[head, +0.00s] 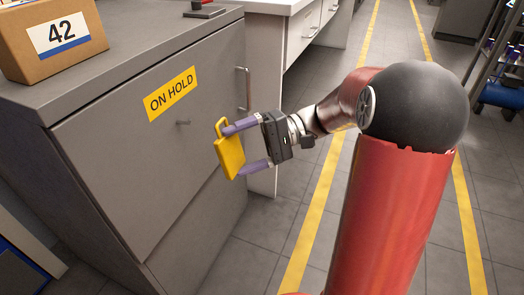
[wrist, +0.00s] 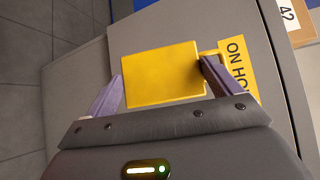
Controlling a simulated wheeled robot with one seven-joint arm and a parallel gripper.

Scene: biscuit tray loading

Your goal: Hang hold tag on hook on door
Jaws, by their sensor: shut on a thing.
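The yellow hold tag (head: 229,153) is held in front of the grey cabinet door (head: 130,165), its loop end up and slightly tilted. My gripper (head: 233,150) is shut on it, one purple finger near the loop and one near the lower end. The small hook (head: 183,122) sticks out of the door below the yellow ON HOLD label (head: 172,94). The tag is right of the hook and lower, apart from it. In the wrist view the tag (wrist: 160,75) lies between the fingers (wrist: 162,88); the hook cannot be made out there.
A cardboard box (head: 52,35) marked 42 stands on the cabinet top (head: 140,40). A vertical door handle (head: 243,88) is right of the hook, close behind my gripper. A white drawer bench (head: 300,40) stands beyond.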

